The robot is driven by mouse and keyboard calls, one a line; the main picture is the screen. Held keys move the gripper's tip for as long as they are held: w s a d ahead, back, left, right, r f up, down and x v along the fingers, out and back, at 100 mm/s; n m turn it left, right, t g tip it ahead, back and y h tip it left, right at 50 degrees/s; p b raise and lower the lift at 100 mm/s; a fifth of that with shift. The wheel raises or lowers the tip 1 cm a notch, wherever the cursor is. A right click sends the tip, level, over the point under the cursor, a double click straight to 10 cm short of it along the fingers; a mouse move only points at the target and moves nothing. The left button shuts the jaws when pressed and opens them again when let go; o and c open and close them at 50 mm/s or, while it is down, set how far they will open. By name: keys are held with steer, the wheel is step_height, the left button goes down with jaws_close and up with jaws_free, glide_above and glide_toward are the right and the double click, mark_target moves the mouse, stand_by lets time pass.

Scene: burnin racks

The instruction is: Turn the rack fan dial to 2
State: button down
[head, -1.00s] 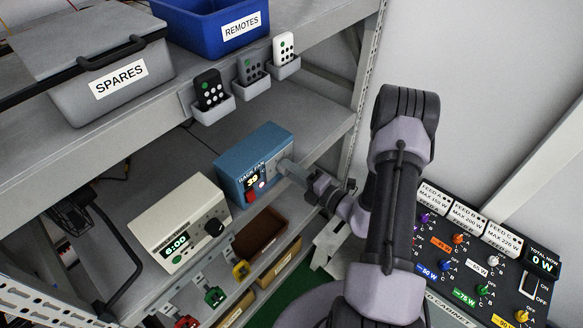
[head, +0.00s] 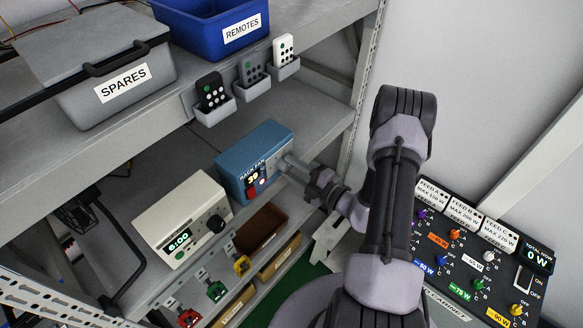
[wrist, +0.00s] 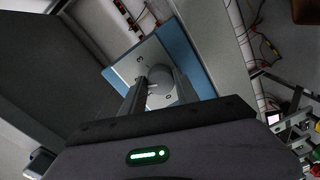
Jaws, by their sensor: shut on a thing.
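The rack fan box (head: 242,160) is a blue unit on the middle shelf, with a display that seems to read 39 and a red button beside it. Its round grey dial (wrist: 160,88) sits on a pale face plate in the wrist view. My gripper (head: 287,163) reaches the box's right part in the head view. In the wrist view its two fingers (wrist: 160,92) are shut on the dial, one on each side. In the head view my gripper hides the dial.
A cream box (head: 182,222) with a green 6:00 display stands left of the fan box. Remotes in holders (head: 249,75) hang on the shelf edge above. A feed panel (head: 480,250) with coloured knobs lies at the lower right. A brown bin (head: 262,226) is below.

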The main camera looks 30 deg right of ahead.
stand_by(0.3)
steer(key=c, duration=0.9)
jaws_free()
steer(key=b+v, duration=0.1)
steer(key=v, duration=1.6)
steer(key=shift+s+d+r, duration=0.1)
steer(key=shift+s+d, duration=0.05)
steer(key=shift+s, duration=0.05)
